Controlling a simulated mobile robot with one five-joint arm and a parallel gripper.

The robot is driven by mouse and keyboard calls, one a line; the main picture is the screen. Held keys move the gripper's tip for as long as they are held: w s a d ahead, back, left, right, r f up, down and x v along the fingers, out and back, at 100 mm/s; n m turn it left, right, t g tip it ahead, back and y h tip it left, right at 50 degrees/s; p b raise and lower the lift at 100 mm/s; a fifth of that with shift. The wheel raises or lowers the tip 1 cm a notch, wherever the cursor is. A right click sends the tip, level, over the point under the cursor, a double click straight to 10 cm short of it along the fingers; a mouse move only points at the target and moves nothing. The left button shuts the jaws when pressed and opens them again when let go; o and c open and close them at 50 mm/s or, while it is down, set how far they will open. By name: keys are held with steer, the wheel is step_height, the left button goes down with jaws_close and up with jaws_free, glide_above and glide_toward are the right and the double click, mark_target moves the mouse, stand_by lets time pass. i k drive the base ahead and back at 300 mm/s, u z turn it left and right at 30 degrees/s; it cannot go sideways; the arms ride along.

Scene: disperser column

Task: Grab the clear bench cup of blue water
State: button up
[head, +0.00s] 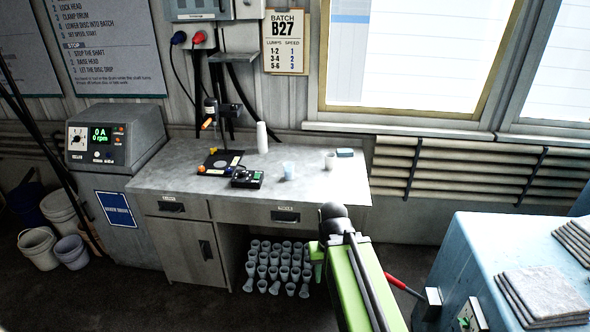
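A small clear cup with pale blue contents (289,169) stands upright on the grey bench top (225,183), right of the black control box. My green arm rises from the bottom right, and its dark rounded end, where my gripper (333,212) is, shows in front of the bench's right front edge. It looks apart from the cup, lower and to the right in the picture. I cannot make out separate fingers, so whether it is open or shut is unclear. Nothing is visibly held.
A greyish cup (331,162) and a blue-green block (345,153) stand to the right of the clear cup. A white cup stack (262,138), a stand (212,125) and a control box (247,178) are behind or left. Many cups (275,267) sit beneath the bench.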

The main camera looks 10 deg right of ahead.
mark_target(289, 171)
steer(key=i, duration=1.9)
steer(key=u, duration=2)
steer(key=k, duration=0.65)
steer(key=z, duration=0.15)
steer(key=i, duration=0.6)
steer(key=u, duration=0.1)
